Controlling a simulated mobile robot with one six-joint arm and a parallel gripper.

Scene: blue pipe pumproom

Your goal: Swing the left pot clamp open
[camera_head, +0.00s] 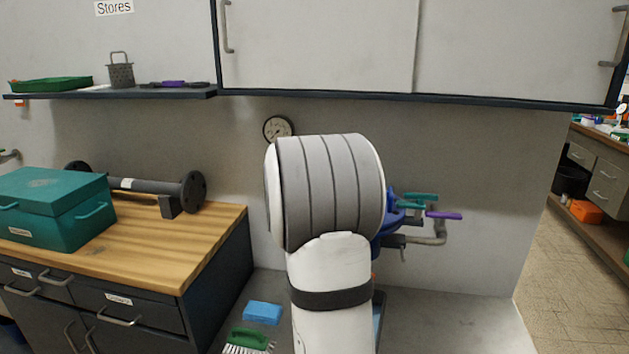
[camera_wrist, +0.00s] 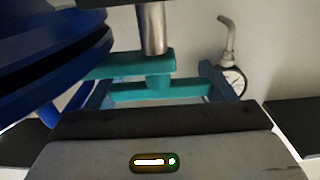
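In the wrist view my gripper (camera_wrist: 155,90) is open. Its two blue-grey fingers stand apart, with a teal handle-like bar (camera_wrist: 180,90) running between them. I cannot tell whether the fingers touch the bar. Another teal piece and a silver post (camera_wrist: 152,28) rise above it. The large dark-blue rounded body (camera_wrist: 50,60) at left appears to be part of the pot. In the head view my arm hides my gripper and most of the blue pot (camera_head: 393,218). The left clamp cannot be made out there.
Teal (camera_head: 420,198) and purple (camera_head: 445,215) handles with pipework show right of my arm. A gauge (camera_head: 277,128) is behind. A wooden bench with a teal toolbox (camera_head: 55,205) is at left. A blue sponge (camera_head: 263,313) and green brush (camera_head: 248,338) lie low in front. Wall cabinets (camera_head: 320,45) hang above.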

